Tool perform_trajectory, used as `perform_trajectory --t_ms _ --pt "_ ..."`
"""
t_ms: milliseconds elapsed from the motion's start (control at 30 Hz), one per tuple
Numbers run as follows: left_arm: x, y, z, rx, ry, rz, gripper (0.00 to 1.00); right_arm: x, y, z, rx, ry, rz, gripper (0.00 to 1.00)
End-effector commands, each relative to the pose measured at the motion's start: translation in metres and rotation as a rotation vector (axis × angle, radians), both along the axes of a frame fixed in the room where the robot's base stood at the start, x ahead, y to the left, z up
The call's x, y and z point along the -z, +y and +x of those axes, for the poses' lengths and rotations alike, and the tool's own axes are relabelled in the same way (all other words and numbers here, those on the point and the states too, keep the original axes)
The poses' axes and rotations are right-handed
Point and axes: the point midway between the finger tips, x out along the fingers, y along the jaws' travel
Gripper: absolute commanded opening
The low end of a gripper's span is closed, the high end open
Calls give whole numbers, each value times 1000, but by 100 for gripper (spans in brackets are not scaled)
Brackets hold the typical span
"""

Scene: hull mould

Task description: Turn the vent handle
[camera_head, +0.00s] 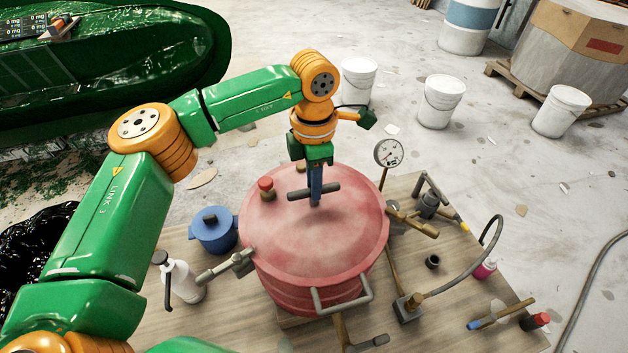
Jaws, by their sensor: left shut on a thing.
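A round red pot (285,291) with a domed pink-red lid (280,233) stands on the wooden table. A dark crossbar, which looks like the vent handle (330,189), lies across the upper middle of the lid. My left gripper (315,194) comes down from above with its blue fingers shut on this bar near its middle. The fingers hide the bar's centre and how it joins the lid. My right gripper is not in view.
A red-capped fitting (266,187) stands at the lid's left edge. A pressure gauge (388,152) and brass valve (415,222) are right of the pot. A blue pot (214,236) and white spray bottle (181,281) stand left. White buckets (442,102) are on the floor behind.

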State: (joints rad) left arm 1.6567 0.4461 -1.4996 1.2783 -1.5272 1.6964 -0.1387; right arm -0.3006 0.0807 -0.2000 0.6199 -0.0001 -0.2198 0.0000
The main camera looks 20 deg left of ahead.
Motion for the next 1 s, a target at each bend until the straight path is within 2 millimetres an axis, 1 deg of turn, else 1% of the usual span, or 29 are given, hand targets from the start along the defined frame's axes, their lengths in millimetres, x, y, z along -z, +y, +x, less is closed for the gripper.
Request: perform_trajectory --t_ms 167,367,567,1000 --pt "0 0 0 -23 0 0 0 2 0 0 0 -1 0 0" --pt "1 0 0 -117 -1 1 0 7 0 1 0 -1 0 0" --pt "2 0 1 -285 -1 1 0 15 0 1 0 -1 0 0" --pt "1 0 1 -705 -2 -2 0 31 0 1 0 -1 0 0"
